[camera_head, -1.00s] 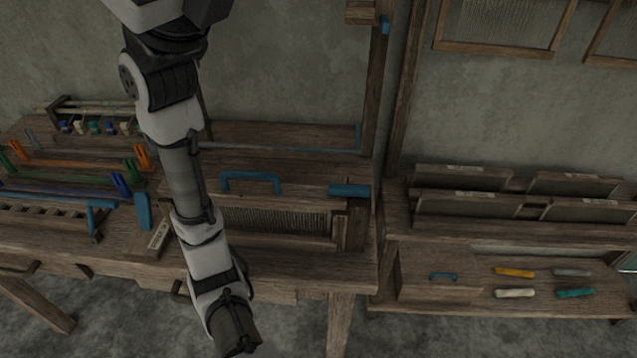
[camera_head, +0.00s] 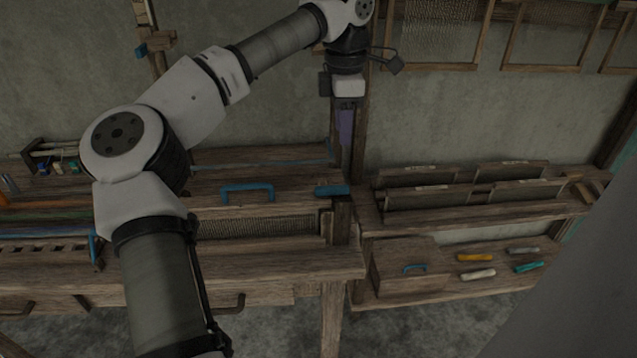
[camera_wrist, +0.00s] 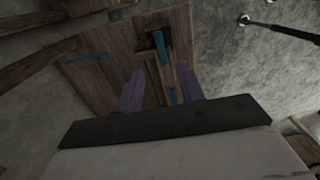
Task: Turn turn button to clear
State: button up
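A short blue bar (camera_head: 332,190), which looks like the turn button, lies crosswise at the right end of the loom's wooden beam, right of a blue handle (camera_head: 247,190). My gripper (camera_head: 346,128) points down above the bar, with its purple fingers apart from it. In the wrist view, my two purple fingers (camera_wrist: 160,92) are spread with nothing held between them. A blue bar (camera_wrist: 160,48) shows beyond them on a dark block; I cannot tell for sure that it is the same bar.
A wooden post rises behind my gripper. The reed (camera_head: 265,226) sits below the handle. At right, a shelf holds several dark panels (camera_head: 430,174). Below it are a box with a small blue handle (camera_head: 414,268) and several coloured sticks (camera_head: 475,258). My arm covers the loom's left part.

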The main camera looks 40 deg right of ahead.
aim_at(339, 187)
notch_tip(339, 187, down, 14)
jog(key=shift+w+r+p, duration=0.1)
jog(key=shift+p, duration=0.95)
jog(key=shift+c, duration=0.5)
grip_shut()
